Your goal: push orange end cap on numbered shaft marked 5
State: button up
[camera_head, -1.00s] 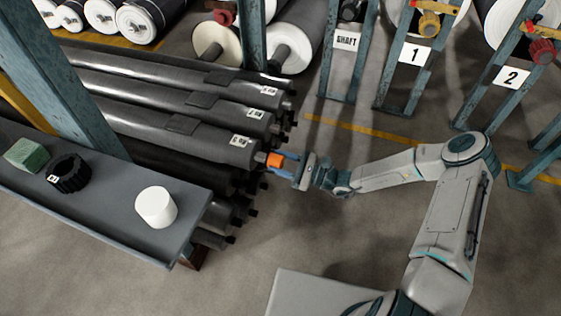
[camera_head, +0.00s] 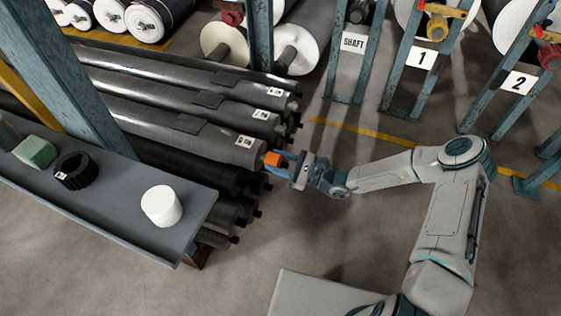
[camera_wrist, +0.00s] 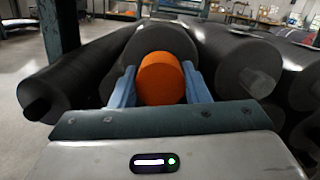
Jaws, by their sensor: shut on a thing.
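The orange end cap (camera_head: 272,159) is between the blue fingers of my gripper (camera_head: 280,161), which is shut on it. In the wrist view the orange cap (camera_wrist: 161,78) sits between both fingers (camera_wrist: 162,90), in front of the end of a dark shaft (camera_wrist: 160,45). In the head view this is the nearest upper shaft (camera_head: 190,128), with a white label (camera_head: 245,141) whose number is too small to read. The cap is at or very close to the shaft's end face. I cannot tell whether it is on the shaft's tip, as the cap hides that.
Other dark shafts (camera_head: 180,95) lie stacked alongside and below. A grey shelf (camera_head: 120,222) at the left holds a white cylinder (camera_head: 162,206), a black ring (camera_head: 72,170) and a green block (camera_head: 35,152). Teal stands (camera_head: 410,85) are at upper right.

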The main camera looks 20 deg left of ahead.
jog(key=shift+a, duration=0.9)
jog(key=o, duration=1)
jog(key=shift+w, duration=0.1)
jog(key=shift+o, duration=0.2)
jog(key=d+f+p, duration=0.1)
jog(key=d+p, duration=0.1)
jog(key=d, duration=1.1)
jog(key=shift+s+d+f, duration=0.35)
jog(key=shift+s, duration=0.05)
